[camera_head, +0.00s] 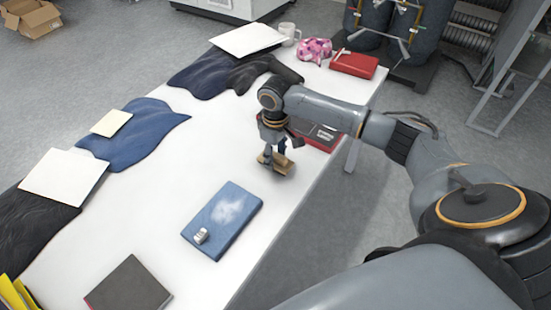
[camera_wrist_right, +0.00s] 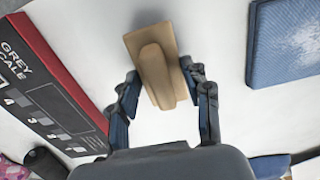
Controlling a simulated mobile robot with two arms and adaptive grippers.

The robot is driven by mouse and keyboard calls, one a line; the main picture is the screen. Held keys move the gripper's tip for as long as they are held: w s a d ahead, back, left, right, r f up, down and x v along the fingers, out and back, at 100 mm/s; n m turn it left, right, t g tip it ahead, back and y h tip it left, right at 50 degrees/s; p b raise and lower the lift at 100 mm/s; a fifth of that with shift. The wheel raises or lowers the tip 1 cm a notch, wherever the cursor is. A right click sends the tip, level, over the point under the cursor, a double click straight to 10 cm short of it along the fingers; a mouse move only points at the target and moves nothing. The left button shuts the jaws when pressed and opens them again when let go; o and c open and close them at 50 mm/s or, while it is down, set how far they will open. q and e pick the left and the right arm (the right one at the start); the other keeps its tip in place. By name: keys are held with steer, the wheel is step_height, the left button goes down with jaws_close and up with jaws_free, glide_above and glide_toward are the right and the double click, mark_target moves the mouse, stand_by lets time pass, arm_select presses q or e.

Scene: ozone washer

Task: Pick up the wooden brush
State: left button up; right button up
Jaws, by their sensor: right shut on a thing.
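The wooden brush (camera_head: 284,167) is a light brown block with a raised grip, at the right edge of the white table in the head view. My right gripper (camera_head: 275,148) points down over it and is shut on it. In the right wrist view the brush (camera_wrist_right: 152,60) shows between the two fingers of the right gripper (camera_wrist_right: 160,80), its grip end nearest the palm. The head view does not show clearly whether the brush touches the table. My left gripper is not in view.
A red grey-scale case (camera_wrist_right: 50,85) lies close beside the brush. A blue book-like block (camera_head: 228,212) with a small whitish item (camera_head: 201,236) lies nearer me. Dark cloths and a blue cloth (camera_head: 140,135) line the far side. The white tabletop (camera_head: 190,160) between is clear.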

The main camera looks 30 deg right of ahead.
steer(key=s+r, duration=0.1)
steer(key=r, duration=0.1)
steer(key=s+r, duration=0.2)
steer(key=r, duration=0.1)
steer(key=s+d+r, duration=0.1)
steer(key=s+r, duration=0.1)
steer(key=shift+r, duration=0.2)
steer(key=s+d+r, duration=0.1)
steer(key=s+r, duration=0.3)
steer(key=s, duration=0.4)
steer(key=shift+s+d+b, duration=0.3)
steer(key=shift+s+d, duration=0.05)
steer(key=o, duration=0.5)
steer(key=c, duration=0.3)
